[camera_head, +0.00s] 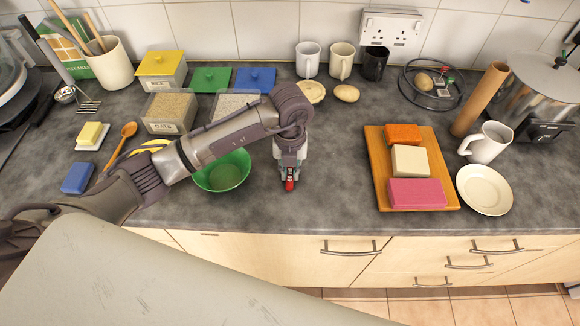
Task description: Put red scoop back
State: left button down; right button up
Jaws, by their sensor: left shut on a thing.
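My left gripper (290,176) points down over the front of the worktop, right of the green bowl. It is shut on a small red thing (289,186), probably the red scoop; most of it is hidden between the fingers. An open clear container marked OATS (170,127) holds tan grain, left of my arm. A second open container (235,101) with pale grain stands right of it, partly hidden by my arm. A green lid (211,79) and a blue lid (255,79) are behind them. A yellow-lidded RICE container (161,68) stands at the back. My right gripper does not show.
The green bowl (222,178) sits close beside my left gripper. A wooden board (412,195) with coloured blocks lies to the right, near a white saucer (485,190) and a mug (488,143). Cups line the back wall. The worktop between gripper and board is clear.

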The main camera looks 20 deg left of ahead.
pick_arm(q)
jog(key=shift+f, duration=0.15)
jog(key=c, duration=1.1)
grip_release()
jog(key=shift+c, duration=0.2)
jog(key=shift+r, duration=0.3)
jog(key=shift+w+r, duration=0.1)
jog(key=shift+r, duration=0.2)
notch_tip(320, 180, up, 11)
jog(key=b, duration=0.2)
jog(key=shift+w+b, duration=0.15)
jog(key=shift+b, duration=0.2)
